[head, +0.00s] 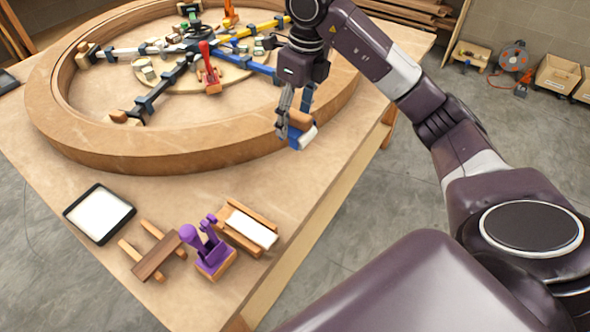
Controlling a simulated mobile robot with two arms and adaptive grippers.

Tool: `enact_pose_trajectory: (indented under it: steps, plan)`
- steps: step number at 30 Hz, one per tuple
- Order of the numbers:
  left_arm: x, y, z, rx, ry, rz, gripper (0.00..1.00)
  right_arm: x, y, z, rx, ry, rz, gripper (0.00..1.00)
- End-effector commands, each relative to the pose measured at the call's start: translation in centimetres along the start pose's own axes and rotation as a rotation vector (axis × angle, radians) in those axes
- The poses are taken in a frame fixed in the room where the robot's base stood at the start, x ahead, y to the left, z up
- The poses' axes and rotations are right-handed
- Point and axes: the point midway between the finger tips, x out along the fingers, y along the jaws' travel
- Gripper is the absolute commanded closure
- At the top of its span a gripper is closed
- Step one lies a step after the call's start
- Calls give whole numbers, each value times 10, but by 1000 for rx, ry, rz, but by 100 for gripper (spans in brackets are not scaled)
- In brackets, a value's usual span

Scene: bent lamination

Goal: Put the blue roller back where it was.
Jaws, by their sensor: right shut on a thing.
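The blue roller (295,138) shows a blue part, a pale end and an orange-brown part, and is partly covered by fingers. My right gripper (290,122) is shut on it, over the near right side of the bent wooden ring (170,160). I cannot tell whether the roller touches the ring or the table. My left gripper is out of view.
On the near table (210,200) are a tablet (99,214), a brown block on wooden rails (158,256), a purple clamp (205,245) and a wooden holder with a white piece (250,228). Clamp arms and a red clamp (209,65) fill the ring. The table's right edge is close.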

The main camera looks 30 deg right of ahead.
Motion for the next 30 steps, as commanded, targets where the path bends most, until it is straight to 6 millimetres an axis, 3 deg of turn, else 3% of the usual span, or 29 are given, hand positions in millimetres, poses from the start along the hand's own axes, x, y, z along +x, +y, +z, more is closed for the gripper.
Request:
enact_pose_trajectory:
  steps: [1, 13, 23, 30]
  plan:
    - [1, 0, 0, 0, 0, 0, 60, 14, 2, -2, -2, 3, 5, 64]
    - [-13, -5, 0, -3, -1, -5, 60, 104, 1, -15, -2, 4, 4, 64]
    - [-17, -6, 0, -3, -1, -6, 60, 134, 1, -18, -3, 2, 2, 64]
    - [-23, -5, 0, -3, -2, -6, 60, 166, 0, -22, -3, 0, 2, 64]
